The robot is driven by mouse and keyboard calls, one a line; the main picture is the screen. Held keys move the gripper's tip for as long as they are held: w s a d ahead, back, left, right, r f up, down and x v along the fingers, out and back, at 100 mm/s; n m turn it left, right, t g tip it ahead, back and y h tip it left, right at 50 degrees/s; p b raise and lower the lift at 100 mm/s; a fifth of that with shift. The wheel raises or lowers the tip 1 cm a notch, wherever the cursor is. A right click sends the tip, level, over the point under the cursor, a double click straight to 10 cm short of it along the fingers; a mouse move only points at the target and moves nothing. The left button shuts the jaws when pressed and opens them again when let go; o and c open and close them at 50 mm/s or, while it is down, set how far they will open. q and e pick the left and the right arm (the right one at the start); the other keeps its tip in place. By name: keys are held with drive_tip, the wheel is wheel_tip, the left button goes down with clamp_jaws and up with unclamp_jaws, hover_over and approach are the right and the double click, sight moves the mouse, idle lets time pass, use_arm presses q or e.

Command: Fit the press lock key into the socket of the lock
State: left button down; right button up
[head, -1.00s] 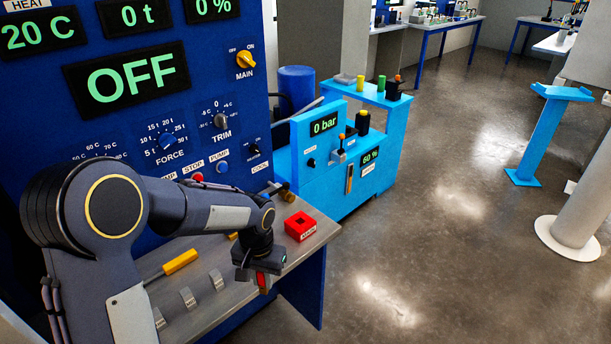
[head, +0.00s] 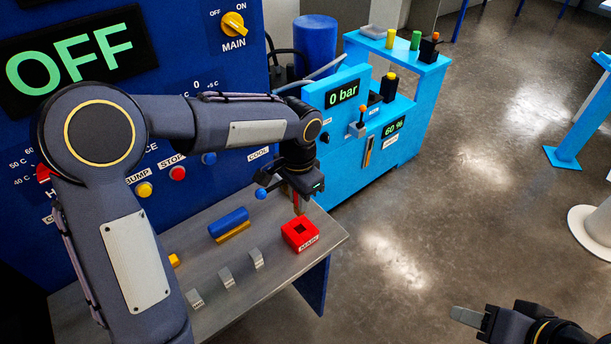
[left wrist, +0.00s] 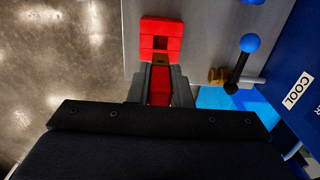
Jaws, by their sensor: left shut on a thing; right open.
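The lock is a red block marked MAIN (head: 299,234) with a dark square socket in its top, on the grey bench near its right end. It also shows in the left wrist view (left wrist: 161,28). My left gripper (head: 299,199) is shut on the red press lock key (head: 297,207), which points down, just behind the lock in the head view. In the left wrist view the key (left wrist: 160,88) is between the fingers, its brownish end overlapping the lock's near edge; I cannot tell its height. My right gripper (head: 470,318) is open at the lower right, far from the lock.
A blue-knobbed lever (left wrist: 239,65) is close right of the lock in the wrist view. Grey labelled blocks (head: 226,277) and a blue-and-yellow piece (head: 229,223) are on the bench (head: 265,299). A light-blue pump unit (head: 340,150) stands behind.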

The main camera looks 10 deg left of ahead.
use_arm(q)
drive_tip(key=shift+w, duration=0.35)
drive_tip(key=shift+s+r, duration=0.15)
drive_tip(key=shift+s, duration=0.25)
drive_tip(key=shift+w+f, duration=0.15)
drive_tip(key=shift+f, duration=0.05)
drive_tip(key=shift+f+b, duration=0.4)
wheel_tip(320, 180, down, 4)
drive_tip(key=b, duration=0.2)
drive_tip(key=shift+b, duration=0.4)
drive_tip(key=shift+f+b, duration=0.3)
drive_tip(key=shift+f, duration=0.1)
use_arm(e)
wheel_tip(320, 180, down, 4)
drive_tip(key=shift+f, duration=0.1)
drive_tip(key=shift+r, duration=0.25)
use_arm(q)
drive_tip(key=shift+f+b, duration=1)
drive_tip(key=shift+f, duration=0.65)
use_arm(e)
drive_tip(key=shift+f, duration=1.2)
